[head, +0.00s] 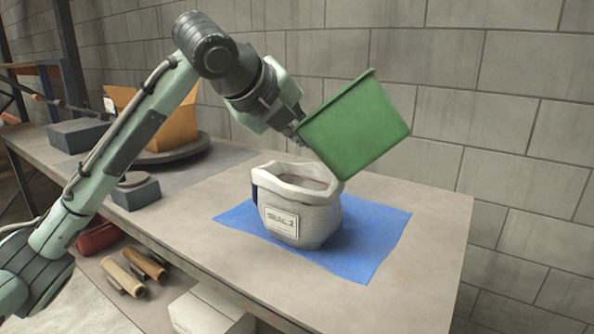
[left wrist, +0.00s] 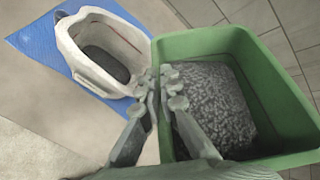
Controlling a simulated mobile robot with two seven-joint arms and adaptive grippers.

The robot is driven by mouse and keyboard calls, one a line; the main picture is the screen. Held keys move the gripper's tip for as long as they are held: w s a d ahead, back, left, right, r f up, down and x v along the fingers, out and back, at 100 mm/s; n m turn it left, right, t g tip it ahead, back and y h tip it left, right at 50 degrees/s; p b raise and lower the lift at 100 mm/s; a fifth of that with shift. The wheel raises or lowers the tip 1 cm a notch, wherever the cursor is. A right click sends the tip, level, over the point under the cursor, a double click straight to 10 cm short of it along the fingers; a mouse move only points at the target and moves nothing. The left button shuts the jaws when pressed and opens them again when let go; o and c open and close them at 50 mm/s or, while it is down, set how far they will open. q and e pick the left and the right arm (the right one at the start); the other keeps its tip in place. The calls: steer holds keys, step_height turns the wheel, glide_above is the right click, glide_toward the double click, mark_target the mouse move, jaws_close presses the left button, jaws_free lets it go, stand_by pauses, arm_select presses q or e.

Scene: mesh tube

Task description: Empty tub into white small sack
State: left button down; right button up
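The green tub (head: 357,127) is in the air above and to the right of the white small sack (head: 312,218), tilted toward it. In the left wrist view the tub (left wrist: 292,98) holds grey granular material (left wrist: 218,108). My left gripper (head: 297,124) is shut on the tub's near wall; its fingers (left wrist: 162,88) pinch the rim. The sack stands upright and open on a blue mat (head: 365,245), with a label on its front. In the left wrist view some dark content shows inside the sack (left wrist: 75,48). My right gripper is not in view.
An orange box (head: 175,125) stands on a dark round turntable (head: 185,152) at the back left. Grey blocks (head: 80,134) lie near the table's left side. A block wall stands behind. The table's front right is clear.

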arm_select(q)
steer(key=shift+w+a+f+n+h, duration=0.1)
steer(key=shift+a+f+n+h, duration=0.05)
steer(key=shift+f+n+h, duration=0.2)
steer(key=shift+a+f+g+h, duration=0.1)
steer(key=shift+f+g+h, duration=0.05)
steer(key=shift+g+h, duration=0.15)
stand_by(0.3)
